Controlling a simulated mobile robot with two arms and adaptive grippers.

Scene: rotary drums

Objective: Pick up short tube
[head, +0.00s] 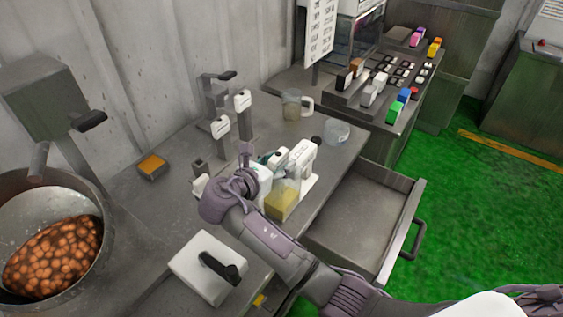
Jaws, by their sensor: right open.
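A short grey upright piece (198,168), which may be the short tube, stands on the grey worktop just left of my right gripper. Taller grey posts with white tops, one of them (243,118), stand behind it. My right arm reaches in from the bottom right. My right gripper (246,156) is over the worktop among these pieces, open, with its fingers small and partly hidden by my own wrist. I cannot tell whether it touches anything. A white piece (200,187) shows just left of my wrist. My left gripper is out of view.
A white dispenser-like device (298,160) with a yellowish container stands close right of my wrist. A beaker (291,104) and a clear dish (336,132) are behind. An open drawer (345,229) juts out at right. A drum (88,192) of brown lumps is at left.

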